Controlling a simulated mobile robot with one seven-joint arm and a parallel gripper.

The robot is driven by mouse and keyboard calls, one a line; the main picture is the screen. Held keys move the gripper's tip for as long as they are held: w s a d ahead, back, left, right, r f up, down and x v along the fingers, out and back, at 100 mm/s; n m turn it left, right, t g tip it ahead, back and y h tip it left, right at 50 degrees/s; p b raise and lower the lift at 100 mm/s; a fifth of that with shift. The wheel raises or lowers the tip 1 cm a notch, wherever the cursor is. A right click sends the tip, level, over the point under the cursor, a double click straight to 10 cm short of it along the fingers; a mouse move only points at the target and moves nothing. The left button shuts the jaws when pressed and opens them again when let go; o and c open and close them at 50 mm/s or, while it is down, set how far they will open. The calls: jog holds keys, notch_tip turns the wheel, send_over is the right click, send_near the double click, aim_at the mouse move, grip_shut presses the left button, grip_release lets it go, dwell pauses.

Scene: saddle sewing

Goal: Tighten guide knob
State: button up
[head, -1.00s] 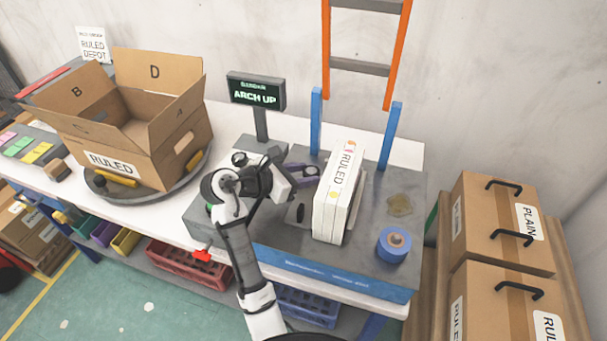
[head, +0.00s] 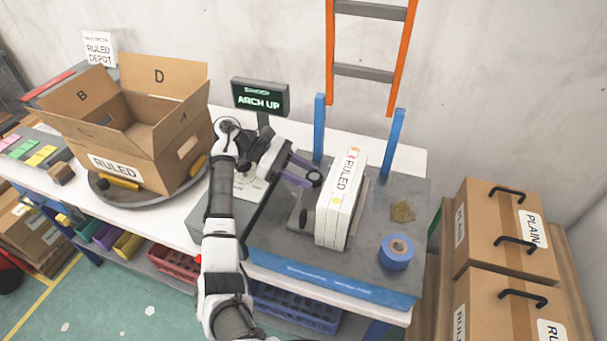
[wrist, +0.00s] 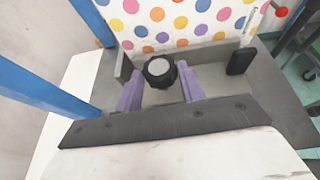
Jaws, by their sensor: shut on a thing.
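The guide knob (wrist: 159,70), black with a grey top, sits between the purple fingers of my gripper (wrist: 161,84) in the wrist view. The gripper is shut on it. In the head view the purple-fingered gripper (head: 302,172) reaches from the left to the dark knob (head: 314,179), beside the white stack of pads. The pad stack (head: 338,205), labelled RULED, stands upright on the grey station. Its dotted cover (wrist: 180,20) lies just beyond the knob in the wrist view. My arm hides part of the station's left side.
A sign (head: 260,97) reads ARCH UP. Blue posts (head: 394,142) and an orange-railed ladder rise behind the station. A blue tape roll (head: 396,252) sits at its front right. An open carton (head: 145,160) stands left on a turntable. A black piece (wrist: 241,61) is right of the knob.

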jog(key=shift+w+d+m+g+y, duration=0.1)
jog(key=shift+w+m+g+y, duration=0.1)
jog(key=shift+m+g+y, duration=0.6)
jog(key=shift+w+d+m+g+y, duration=0.1)
jog(key=shift+w+m+g+y, duration=0.15)
jog(key=shift+m+g, duration=1.05)
jog(key=shift+g, duration=0.4)
jog(key=o, duration=0.7)
notch_tip(320, 180, up, 20)
jog(key=b, duration=0.1)
